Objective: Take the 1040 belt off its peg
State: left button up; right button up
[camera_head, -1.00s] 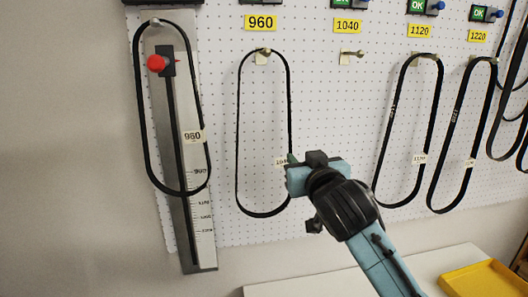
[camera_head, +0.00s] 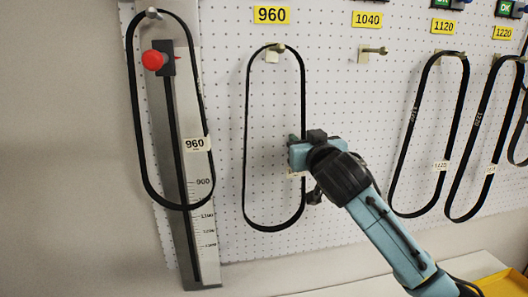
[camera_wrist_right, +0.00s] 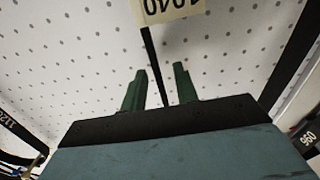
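The 1040 belt is a thin black loop (camera_head: 246,140) hanging from the peg (camera_head: 277,48) under the yellow 960 label. In the right wrist view its tag (camera_wrist_right: 170,10) reads 1040, upside down. The peg (camera_head: 373,51) under the 1040 label (camera_head: 367,20) is bare. My right gripper (camera_head: 294,142) is at the belt's right strand, about halfway down. In the right wrist view, the green fingers of this gripper (camera_wrist_right: 160,90) stand apart with the strand between them, with gaps visible. My left gripper is out of view.
A belt tagged 960 (camera_head: 130,120) hangs around a metal measuring gauge (camera_head: 205,245) with a red knob (camera_head: 153,60), left. Belts tagged 1120 (camera_head: 460,100) and 1220 (camera_head: 486,110) hang right. A yellow tray (camera_head: 500,284) lies on the white table (camera_head: 475,265) below.

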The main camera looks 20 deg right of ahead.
jog(key=shift+w+d, duration=0.1)
jog(key=shift+w, duration=0.45)
jog(key=shift+s, duration=0.2)
jog(key=shift+s+r, duration=0.15)
jog(key=shift+s, duration=0.05)
jog(key=shift+c, duration=1.5)
jog(key=shift+w, duration=0.15)
grip_shut()
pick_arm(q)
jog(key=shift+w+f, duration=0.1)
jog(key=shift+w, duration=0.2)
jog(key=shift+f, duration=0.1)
